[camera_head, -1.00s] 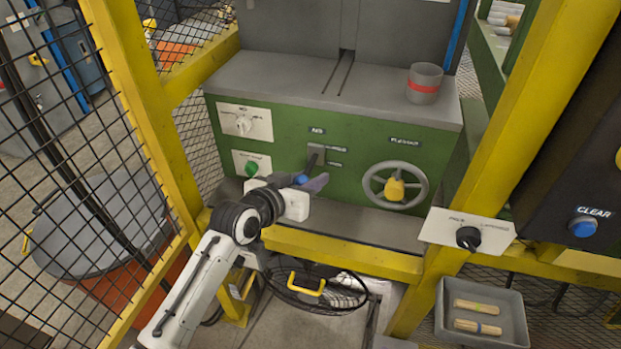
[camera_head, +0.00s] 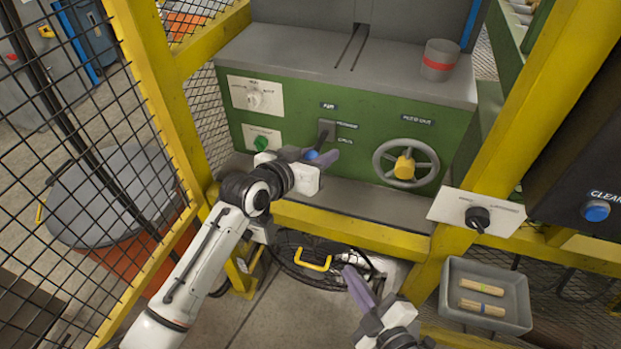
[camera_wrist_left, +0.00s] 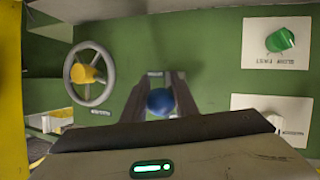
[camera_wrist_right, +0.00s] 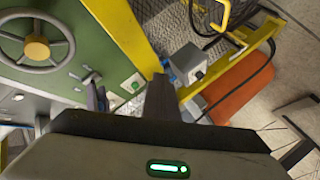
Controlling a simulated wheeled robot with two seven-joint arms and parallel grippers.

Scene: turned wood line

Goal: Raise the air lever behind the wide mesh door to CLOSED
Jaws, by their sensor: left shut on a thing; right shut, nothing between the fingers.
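The air lever has a blue knob (camera_head: 312,155) and comes out of a grey slot plate (camera_head: 327,131) on the green machine front, with small labels beside it that I cannot read surely. The knob sits below the plate in the head view. My left gripper (camera_head: 320,158) is shut on the knob. In the left wrist view the knob (camera_wrist_left: 160,101) shows between the two fingers. My right gripper (camera_head: 358,284) is shut and empty, low in front of the machine, well apart from the lever. A yellow-framed mesh panel (camera_head: 160,95) stands at the left.
A handwheel (camera_head: 405,163) with a yellow hub is right of the lever; a green knob (camera_head: 261,143) and a white dial plate (camera_head: 256,96) are left. Yellow posts (camera_head: 520,95) and a low rail (camera_head: 350,228) frame the opening. A grey tray (camera_head: 485,295) is at lower right.

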